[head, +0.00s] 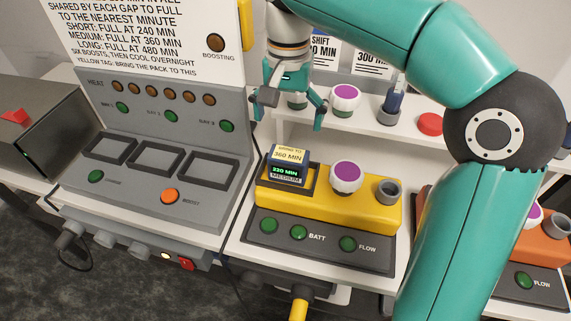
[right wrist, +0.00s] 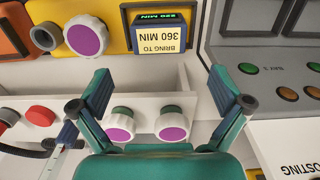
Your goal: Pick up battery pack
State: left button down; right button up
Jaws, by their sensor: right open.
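The battery pack (head: 287,166) is a dark block with a yellow "360 MIN" tag and a green "220 MIN" display marked "MEDIUM". It sits in the framed slot of the yellow unit (head: 332,206). In the right wrist view the pack (right wrist: 162,34) shows at the top, beyond the fingertips. My right gripper (head: 293,112) is open and empty, above and behind the pack, pointing down. In the right wrist view its two fingers (right wrist: 160,92) are spread wide with nothing between them. My left gripper is not in view.
A grey charger (head: 165,150) with three empty bays stands left of the yellow unit. A purple-capped knob (head: 346,177) and grey port (head: 389,191) stand right of the pack. A white shelf (head: 375,137) behind holds purple-capped parts and a red cap (head: 430,124). An orange unit (head: 549,243) is at right.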

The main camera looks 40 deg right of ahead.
aim_at(288, 154)
notch_tip(288, 154, down, 12)
jog(key=shift+s+r+b, duration=0.1)
jog(key=shift+r+b, duration=0.1)
jog(key=shift+b, duration=0.15)
jog(key=shift+c, duration=0.2)
jog(key=shift+r, duration=0.1)
jog(key=c, duration=1.5)
jog(key=shift+o, duration=0.2)
